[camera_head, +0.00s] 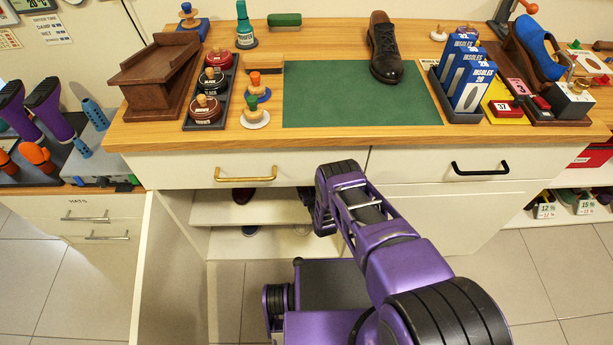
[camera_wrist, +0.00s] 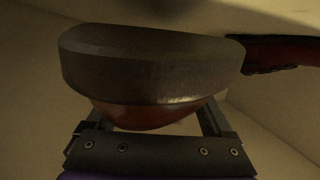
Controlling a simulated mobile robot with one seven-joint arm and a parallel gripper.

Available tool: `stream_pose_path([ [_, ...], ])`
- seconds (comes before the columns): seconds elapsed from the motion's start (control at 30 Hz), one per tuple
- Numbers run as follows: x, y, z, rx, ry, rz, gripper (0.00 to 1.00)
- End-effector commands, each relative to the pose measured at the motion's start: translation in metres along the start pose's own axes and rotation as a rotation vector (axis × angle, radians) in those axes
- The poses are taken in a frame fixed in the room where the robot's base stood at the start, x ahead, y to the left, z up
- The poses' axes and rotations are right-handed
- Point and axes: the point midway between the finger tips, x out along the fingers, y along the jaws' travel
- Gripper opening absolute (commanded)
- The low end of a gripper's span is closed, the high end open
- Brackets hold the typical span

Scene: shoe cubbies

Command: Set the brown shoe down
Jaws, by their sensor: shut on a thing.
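My gripper (camera_wrist: 152,122) is shut on a brown shoe (camera_wrist: 150,78). The wrist view shows the shoe's dark sole or heel end close up, with a reddish-brown upper below it, between the two fingers. The fingertips are partly hidden behind the shoe. In the head view my arm reaches down into the open cubby under the counter, and the gripper and held shoe are mostly hidden there. I cannot tell whether the shoe touches a shelf.
Another reddish-brown shoe (camera_wrist: 282,54) is close on the right in the wrist view. The cubby has pale shelves (camera_head: 280,206) with a dark red shoe (camera_head: 243,195) on the upper one. An open door (camera_head: 165,270) stands left. A dark shoe (camera_head: 385,50) sits on the counter's green mat (camera_head: 350,100).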

Motion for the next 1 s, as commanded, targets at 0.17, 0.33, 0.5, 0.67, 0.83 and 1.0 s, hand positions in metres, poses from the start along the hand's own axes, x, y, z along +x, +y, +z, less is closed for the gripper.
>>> stream_pose_path([
  [0.17,0.001,0.000,0.005,0.000,0.001,0.000,0.00],
  [0.33,0.002,0.001,0.010,0.000,0.002,0.001,0.00],
  [0.5,0.002,0.001,0.013,0.000,-0.001,0.001,0.94],
  [0.67,0.002,0.000,0.015,-0.001,-0.002,0.001,1.00],
  [0.83,0.002,0.000,0.015,-0.001,-0.002,0.001,1.00],
  [1.0,0.001,0.000,0.008,-0.001,-0.003,0.000,1.00],
])
